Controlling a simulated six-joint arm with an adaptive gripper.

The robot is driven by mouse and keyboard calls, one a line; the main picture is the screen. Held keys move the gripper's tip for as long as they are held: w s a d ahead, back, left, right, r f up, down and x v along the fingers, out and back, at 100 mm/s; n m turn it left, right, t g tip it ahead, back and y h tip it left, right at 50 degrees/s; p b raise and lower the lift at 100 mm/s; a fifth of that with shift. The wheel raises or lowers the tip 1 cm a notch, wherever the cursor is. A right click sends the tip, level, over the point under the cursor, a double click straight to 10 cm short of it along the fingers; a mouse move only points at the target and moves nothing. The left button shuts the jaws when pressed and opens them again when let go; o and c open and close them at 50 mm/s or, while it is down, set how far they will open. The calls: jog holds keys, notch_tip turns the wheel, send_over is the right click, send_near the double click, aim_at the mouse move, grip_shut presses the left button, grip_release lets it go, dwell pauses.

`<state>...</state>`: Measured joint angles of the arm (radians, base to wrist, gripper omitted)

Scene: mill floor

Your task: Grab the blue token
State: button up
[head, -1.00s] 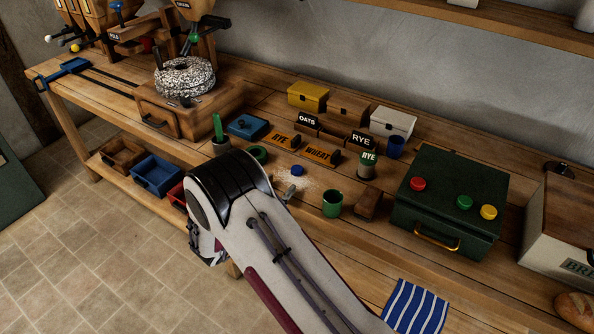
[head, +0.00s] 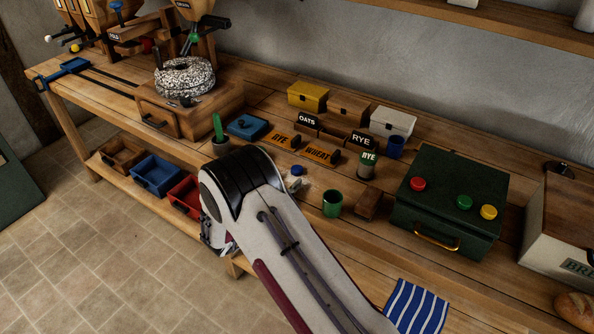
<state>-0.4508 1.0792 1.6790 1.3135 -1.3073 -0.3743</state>
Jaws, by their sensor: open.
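The blue token (head: 297,170), a small round blue piece, lies on the bench top just right of my arm's bend, in front of the orange WHEAT sign. Nothing holds it. My gripper (head: 213,238) shows only in part, low on the left side of my arm, beyond the front edge of the bench and well to the lower left of the token. Its fingertips are mostly hidden by my arm. It is open, and I see nothing in it.
A green cup (head: 332,203) and a wooden block (head: 367,205) stand right of the token. A dark green box (head: 450,200) with coloured knobs is farther right. Orange RYE and WHEAT (head: 321,155) signs lie behind. A red bin (head: 186,195) sits on the lower shelf.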

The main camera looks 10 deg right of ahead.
aim_at(295, 170)
jog(key=x, duration=0.3)
jog(key=shift+s+d+r, duration=0.1)
jog(key=shift+r, duration=0.15)
jog(key=shift+x, duration=0.85)
jog(key=c, duration=0.9)
